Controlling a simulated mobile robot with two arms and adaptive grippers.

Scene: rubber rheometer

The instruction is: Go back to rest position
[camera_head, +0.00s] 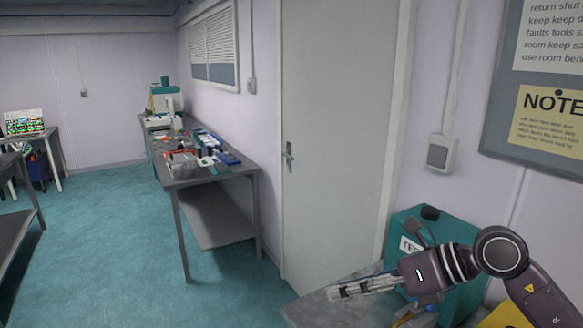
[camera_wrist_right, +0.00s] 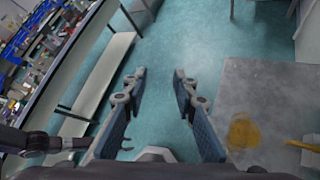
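My right gripper (camera_head: 338,291) is at the lower right of the head view, held level over the corner of a grey worktop, its fingers pointing left. In the right wrist view its two fingers (camera_wrist_right: 160,78) stand apart with only teal floor seen between them, so it is open and empty. My left gripper is not in the head view.
A teal box (camera_head: 465,290) stands on the grey worktop (camera_head: 345,310) close behind my right gripper. A long bench (camera_head: 215,178) with tools lies further off along the wall. A closed door (camera_head: 340,140) is between them. Teal floor (camera_head: 105,240) is clear at left.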

